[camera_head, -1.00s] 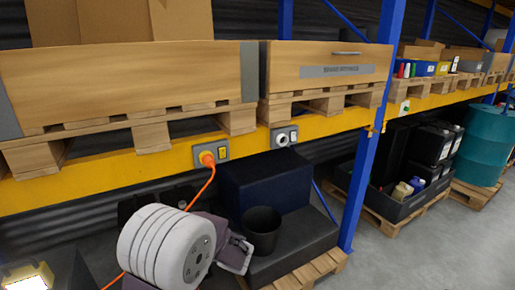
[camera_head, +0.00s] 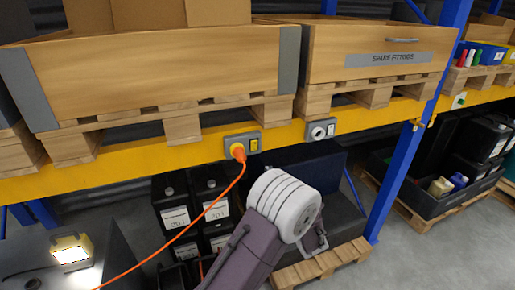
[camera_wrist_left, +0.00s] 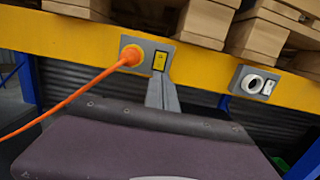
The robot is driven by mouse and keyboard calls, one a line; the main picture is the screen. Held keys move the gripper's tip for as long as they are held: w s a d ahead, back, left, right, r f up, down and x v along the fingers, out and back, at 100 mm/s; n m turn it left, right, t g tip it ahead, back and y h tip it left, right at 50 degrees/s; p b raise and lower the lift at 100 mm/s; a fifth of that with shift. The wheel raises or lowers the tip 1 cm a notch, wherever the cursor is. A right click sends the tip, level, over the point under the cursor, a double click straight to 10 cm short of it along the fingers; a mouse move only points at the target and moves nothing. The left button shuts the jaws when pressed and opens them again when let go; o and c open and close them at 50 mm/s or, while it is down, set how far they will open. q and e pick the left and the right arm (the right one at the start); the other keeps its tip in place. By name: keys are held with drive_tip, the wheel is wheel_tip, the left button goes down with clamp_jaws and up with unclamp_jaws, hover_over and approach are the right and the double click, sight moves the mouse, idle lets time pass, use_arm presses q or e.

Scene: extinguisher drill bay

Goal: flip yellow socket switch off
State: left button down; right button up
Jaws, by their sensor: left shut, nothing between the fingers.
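The socket box (camera_head: 229,151) is grey and fixed to the yellow shelf beam. An orange plug (camera_head: 238,151) sits in its left half, and the yellow switch (camera_head: 255,144) is to its right. The wrist view shows the yellow switch (camera_wrist_left: 160,61) in a dark frame; I cannot tell its position. My left gripper (camera_wrist_left: 162,93) is shut and empty. Its grey fingers show just below the switch in that view, seemingly apart from it. In the head view my left gripper (camera_head: 316,241) is low and right of the socket, partly hidden by my white wrist joint. My right gripper is not in view.
An orange cable (camera_head: 195,222) runs from the plug to the lower left, near a glowing work lamp (camera_head: 71,250). A second grey socket (camera_head: 320,130) with a pale round outlet sits farther right. Dark containers (camera_head: 173,205) stand below the beam. A blue post (camera_head: 408,150) rises at right.

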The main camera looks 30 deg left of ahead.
sight(253, 144)
use_arm(q)
drive_tip(key=p+x, duration=0.1)
drive_tip(key=x, duration=0.3)
drive_tip(key=p+x, duration=0.2)
drive_tip(key=x, duration=0.1)
drive_tip(key=p+x, duration=0.1)
drive_tip(key=x, duration=0.3)
drive_tip(key=shift+a+r+p, duration=0.3)
drive_tip(key=shift+p, duration=0.1)
drive_tip(key=shift+w+a, duration=0.35)
drive_tip(key=shift+a, duration=0.05)
